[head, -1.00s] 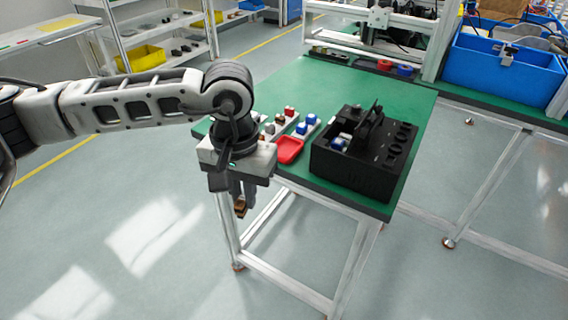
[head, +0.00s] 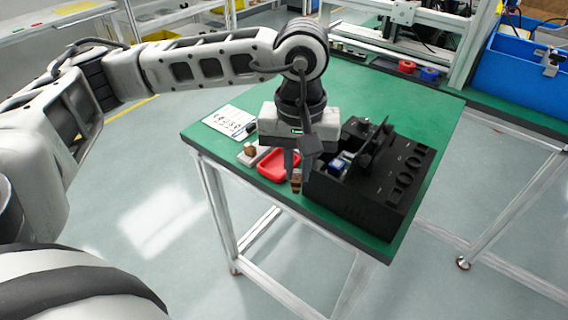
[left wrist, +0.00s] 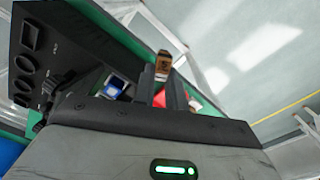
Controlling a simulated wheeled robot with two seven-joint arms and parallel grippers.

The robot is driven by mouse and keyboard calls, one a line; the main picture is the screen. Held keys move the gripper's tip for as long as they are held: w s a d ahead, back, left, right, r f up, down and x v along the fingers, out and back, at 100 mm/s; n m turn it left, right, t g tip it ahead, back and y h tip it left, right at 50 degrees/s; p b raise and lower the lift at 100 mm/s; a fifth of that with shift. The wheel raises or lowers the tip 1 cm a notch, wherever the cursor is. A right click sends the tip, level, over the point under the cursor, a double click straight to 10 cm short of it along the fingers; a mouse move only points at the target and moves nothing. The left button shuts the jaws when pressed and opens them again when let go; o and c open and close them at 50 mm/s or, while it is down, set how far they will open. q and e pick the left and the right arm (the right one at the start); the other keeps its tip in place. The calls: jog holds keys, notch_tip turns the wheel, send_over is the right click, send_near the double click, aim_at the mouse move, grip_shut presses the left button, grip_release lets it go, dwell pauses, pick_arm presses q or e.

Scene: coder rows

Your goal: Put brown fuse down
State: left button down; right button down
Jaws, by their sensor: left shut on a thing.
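My left gripper (head: 297,176) is shut on the brown fuse (head: 297,187) and holds it pointing down, over the front edge of the green table, beside the black box. The fuse also shows between the fingertips in the left wrist view (left wrist: 163,62). A red tray (head: 276,166) lies on the table just left of the fuse. The black box (head: 375,195) with several round holes stands right of the gripper, with a blue and white piece (head: 338,167) in its open compartment. I cannot tell whether the fuse touches anything below. My right gripper is not in view.
The green table (head: 350,95) has a white printed sheet (head: 230,121) at its left and a small holder with a brown piece (head: 250,151) near the tray. Red and blue rings (head: 407,66) lie at the back. A blue crate (head: 520,75) stands at the right.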

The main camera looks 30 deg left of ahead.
pick_arm(q)
jog(key=s+a+r+n+b, duration=0.2)
jog(key=a+r+n+b, duration=0.15)
jog(key=n, duration=0.85)
jog(key=w+a+f, duration=0.2)
jog(key=w, duration=0.1)
jog(key=w+a+f+p, duration=0.1)
jog(key=w+a+f, duration=0.2)
jog(key=w, duration=0.1)
jog(key=w+a+f, duration=0.2)
jog(key=w+f, duration=0.1)
jog(key=shift+w+a+f, duration=0.15)
jog(key=shift+w, duration=0.25)
jog(key=shift+w+a+f, duration=0.15)
jog(key=shift+w+f, duration=0.15)
jog(key=shift+f, duration=0.1)
jog(key=shift+w+f+p, duration=0.1)
jog(key=shift+f+p, duration=0.3)
jog(key=shift+f, duration=1.45)
jog(key=c, duration=1.4)
grip_release()
jog(key=shift+c, duration=0.2)
jog(key=shift+r, duration=0.1)
